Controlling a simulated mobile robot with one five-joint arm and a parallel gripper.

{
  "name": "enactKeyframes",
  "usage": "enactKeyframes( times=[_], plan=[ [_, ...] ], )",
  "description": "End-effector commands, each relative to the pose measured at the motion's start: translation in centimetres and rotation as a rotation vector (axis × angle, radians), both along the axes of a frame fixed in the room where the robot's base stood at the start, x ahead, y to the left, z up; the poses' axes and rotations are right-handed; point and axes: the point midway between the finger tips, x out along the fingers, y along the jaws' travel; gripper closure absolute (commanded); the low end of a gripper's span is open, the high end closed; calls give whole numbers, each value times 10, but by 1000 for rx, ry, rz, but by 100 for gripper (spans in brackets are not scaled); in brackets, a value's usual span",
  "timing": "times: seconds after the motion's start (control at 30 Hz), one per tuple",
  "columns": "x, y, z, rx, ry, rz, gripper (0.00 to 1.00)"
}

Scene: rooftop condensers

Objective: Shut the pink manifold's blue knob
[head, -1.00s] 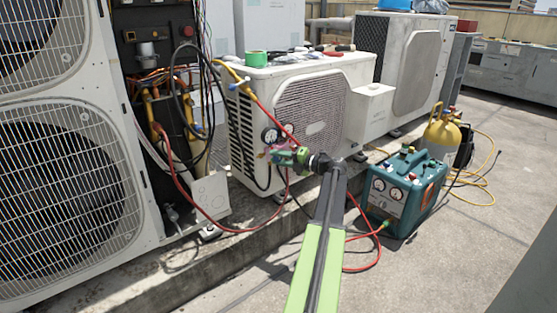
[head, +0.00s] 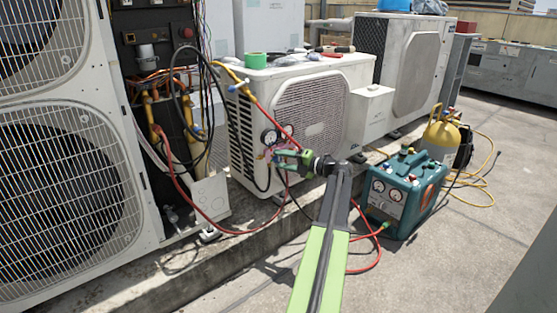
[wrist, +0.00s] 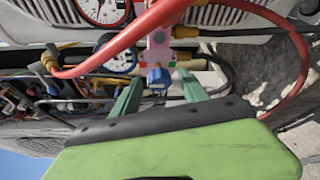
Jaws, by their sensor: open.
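The pink manifold (wrist: 160,42) is upper centre in the wrist view, with its blue knob (wrist: 158,77) pointing toward my gripper. My gripper (wrist: 160,80) is open and empty. Its two green fingers lie on either side of the knob in the picture, with a gap on both sides. I cannot tell whether the tips reach past the knob. In the head view, my gripper (head: 279,157) is close in front of the manifold (head: 268,155), which hangs at the white condenser's front and is partly hidden.
A red hose (wrist: 115,50) crosses the wrist view above the fingers. Two gauges (head: 270,136) sit at the manifold. The white condenser (head: 310,118) stands behind. A teal recovery machine (head: 405,195) and a yellow cylinder (head: 441,134) are on the right.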

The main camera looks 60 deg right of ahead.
Motion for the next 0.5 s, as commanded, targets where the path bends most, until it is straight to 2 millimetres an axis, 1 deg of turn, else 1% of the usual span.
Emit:
enactKeyframes(
  times=[0.03, 0.3, 0.4, 0.5],
  plan=[
    [-13, -1, 3, 0, 0, -4, 48],
    [-90, -5, 11, 0, 0, -5, 48],
    [-115, -7, 13, 1, 0, -4, 48],
    [-135, -8, 15, 1, 0, -4, 48]
  ],
)
